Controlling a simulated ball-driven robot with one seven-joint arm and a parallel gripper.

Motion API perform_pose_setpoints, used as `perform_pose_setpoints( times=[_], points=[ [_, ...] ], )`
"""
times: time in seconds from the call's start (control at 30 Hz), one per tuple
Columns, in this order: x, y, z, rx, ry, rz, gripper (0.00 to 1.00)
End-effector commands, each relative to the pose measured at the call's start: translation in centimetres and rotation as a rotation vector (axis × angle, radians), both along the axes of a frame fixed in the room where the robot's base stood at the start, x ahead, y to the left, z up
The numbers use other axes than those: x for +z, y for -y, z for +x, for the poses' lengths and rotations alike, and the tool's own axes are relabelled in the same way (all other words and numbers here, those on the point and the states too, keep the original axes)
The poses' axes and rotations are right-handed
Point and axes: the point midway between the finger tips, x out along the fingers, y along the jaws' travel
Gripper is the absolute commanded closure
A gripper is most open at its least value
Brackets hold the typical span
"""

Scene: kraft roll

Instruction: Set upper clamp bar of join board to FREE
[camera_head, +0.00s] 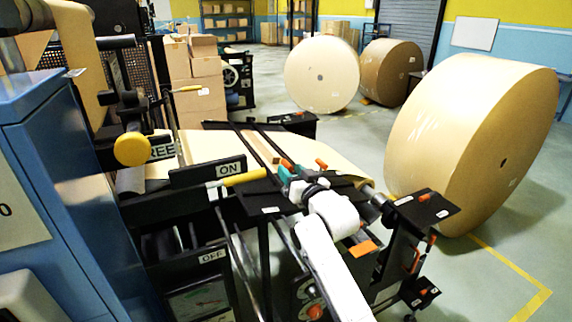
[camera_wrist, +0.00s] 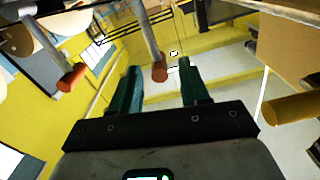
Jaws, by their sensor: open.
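The join board (camera_head: 345,170) looks like a sloping tan sheet with two long dark bars (camera_head: 262,150) across it. Orange tips show at their near end, one (camera_head: 321,163) to the right of my gripper and one (camera_head: 287,165) just beside it. I cannot tell for sure which bar is the upper clamp bar. My gripper (camera_head: 290,178) is over the near end of the board, with teal fingers. In the wrist view its fingers (camera_wrist: 158,85) are open and apart. A grey rod with an orange-red tip (camera_wrist: 160,73) appears between them; contact cannot be told.
A label reading "REE" (camera_head: 162,149) is partly hidden by a yellow knob (camera_head: 132,149). An ON label (camera_head: 230,169) is beside a yellow handle (camera_head: 244,178), above an OFF label (camera_head: 212,256). A blue cabinet (camera_head: 60,170) is at left. A large paper roll (camera_head: 455,150) stands right.

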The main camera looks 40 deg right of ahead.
Motion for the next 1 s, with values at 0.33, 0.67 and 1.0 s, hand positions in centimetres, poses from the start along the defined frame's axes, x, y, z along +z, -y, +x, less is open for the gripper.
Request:
perform_pose_setpoints(
  times=[0.33,0.67,1.0],
  points=[
    [0.0,0.9,3.3,0.000,-0.001,0.000,0.55],
    [0.0,1.0,3.5,-0.001,0.000,0.000,0.55],
    [0.0,1.0,3.5,-0.001,0.000,0.000,0.85]
  ],
)
